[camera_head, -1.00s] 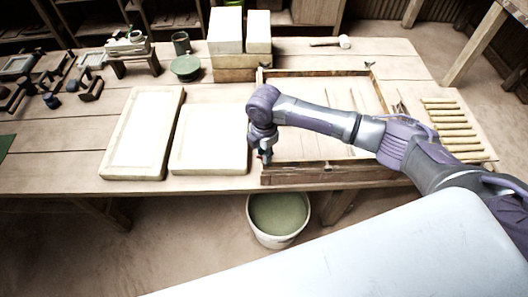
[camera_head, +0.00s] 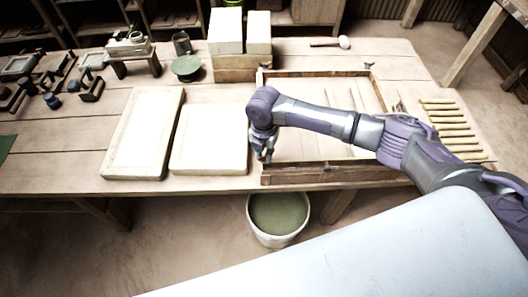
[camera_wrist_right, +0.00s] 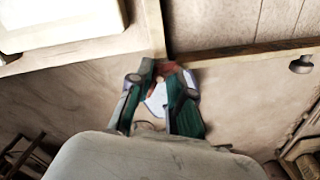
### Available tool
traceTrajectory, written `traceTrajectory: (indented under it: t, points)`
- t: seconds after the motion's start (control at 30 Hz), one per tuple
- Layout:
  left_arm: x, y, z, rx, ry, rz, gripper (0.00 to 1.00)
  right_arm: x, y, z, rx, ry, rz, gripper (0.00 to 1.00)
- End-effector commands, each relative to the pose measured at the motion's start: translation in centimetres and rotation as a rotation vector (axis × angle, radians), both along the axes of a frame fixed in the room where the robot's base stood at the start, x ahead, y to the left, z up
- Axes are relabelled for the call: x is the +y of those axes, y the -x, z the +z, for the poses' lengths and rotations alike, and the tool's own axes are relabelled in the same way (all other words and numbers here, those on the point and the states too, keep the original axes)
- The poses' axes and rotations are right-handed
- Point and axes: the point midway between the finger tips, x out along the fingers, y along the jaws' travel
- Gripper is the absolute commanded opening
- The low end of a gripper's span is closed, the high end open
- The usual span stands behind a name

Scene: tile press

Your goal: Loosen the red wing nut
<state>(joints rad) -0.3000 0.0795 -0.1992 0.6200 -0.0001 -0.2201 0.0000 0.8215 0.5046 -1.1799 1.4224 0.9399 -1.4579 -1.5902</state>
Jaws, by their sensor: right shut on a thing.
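The red wing nut (camera_wrist_right: 167,68) shows in the right wrist view at the near left corner of the wooden frame (camera_wrist_right: 235,51). It is small and partly hidden by the fingers. My right gripper (camera_wrist_right: 158,72) is shut on it, one finger on each side. In the head view my right gripper (camera_head: 264,157) points down at the near left corner of the frame (camera_head: 330,173), with a speck of red between its fingertips. My left gripper is not in view.
Two pale slabs (camera_head: 143,135) (camera_head: 210,140) lie left of the frame. A bucket (camera_head: 278,218) stands on the floor below the table's front edge. Green-yellow rods (camera_head: 455,130) lie at the right. A dark knob (camera_wrist_right: 301,64) sits along the frame's near side.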

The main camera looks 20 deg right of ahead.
Motion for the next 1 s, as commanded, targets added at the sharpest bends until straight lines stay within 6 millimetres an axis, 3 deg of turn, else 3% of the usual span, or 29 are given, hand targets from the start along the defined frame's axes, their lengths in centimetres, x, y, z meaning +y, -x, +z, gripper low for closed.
traceTrajectory:
  t: [1.0]
  points:
    - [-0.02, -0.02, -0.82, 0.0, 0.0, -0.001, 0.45, 0.05, -0.12, 0.07, -0.003, 0.0, 0.914, 0.0]
